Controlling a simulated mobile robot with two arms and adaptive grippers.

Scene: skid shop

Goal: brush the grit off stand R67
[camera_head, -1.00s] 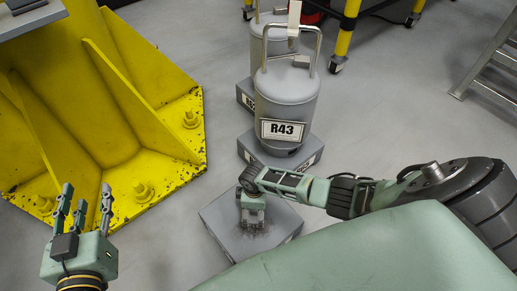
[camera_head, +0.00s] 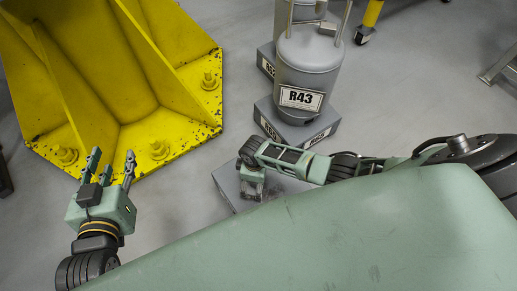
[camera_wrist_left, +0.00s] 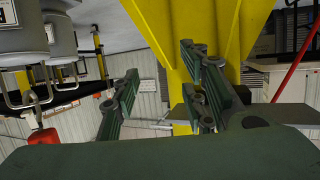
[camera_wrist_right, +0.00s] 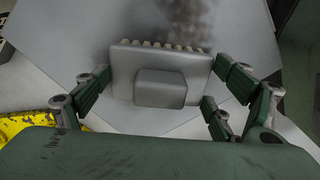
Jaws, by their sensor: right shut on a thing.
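A low grey stand (camera_head: 228,184) sits on the floor below my right gripper, largely hidden by my arm and body. No label on it is readable, so I cannot confirm R67. Its flat top (camera_wrist_right: 75,45) fills much of the right wrist view, with a dark smudge of grit (camera_wrist_right: 195,18) just beyond the brush. My right gripper (camera_head: 252,185) is shut on a grey block-shaped brush (camera_wrist_right: 160,85) with pale bristles along its far edge. The brush is at or close above the stand top; contact is unclear. My left gripper (camera_head: 110,168) is open and empty, fingers up.
A grey canister labelled R43 (camera_head: 304,75) stands on a grey block (camera_head: 325,124) just behind the stand, with another canister (camera_head: 290,15) beyond. A yellow steel column base (camera_head: 135,90) with bolts is on the left.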

